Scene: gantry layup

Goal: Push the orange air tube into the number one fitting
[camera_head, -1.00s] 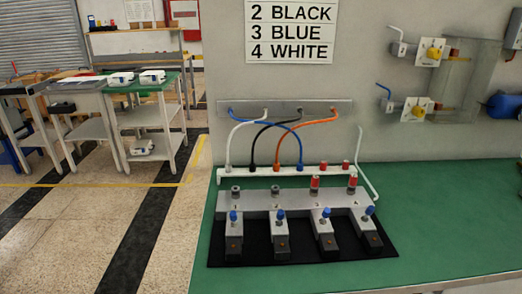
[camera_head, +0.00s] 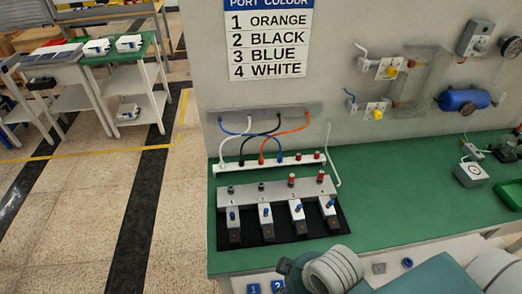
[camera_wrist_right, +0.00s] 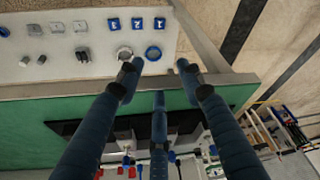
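The orange air tube (camera_head: 291,131) hangs from the grey bracket (camera_head: 300,113) on the wall panel. Its lower end (camera_head: 262,161) is at the white rail (camera_head: 250,164), between the black and blue tube ends. In front of the rail stands a grey block (camera_head: 276,197) with a row of fittings. Numbers on the block are too small to read. My right gripper (camera_wrist_right: 158,78) is open and empty, its dark fingers spread above the bench's front edge. My left gripper is not in view.
White (camera_head: 228,140), black (camera_head: 258,133) and blue (camera_head: 245,134) tubes cross close to the orange one. A wall sign (camera_head: 270,45) lists 1 orange, 2 black, 3 blue, 4 white. Blue-knobbed valves (camera_head: 298,210) stand before the block.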

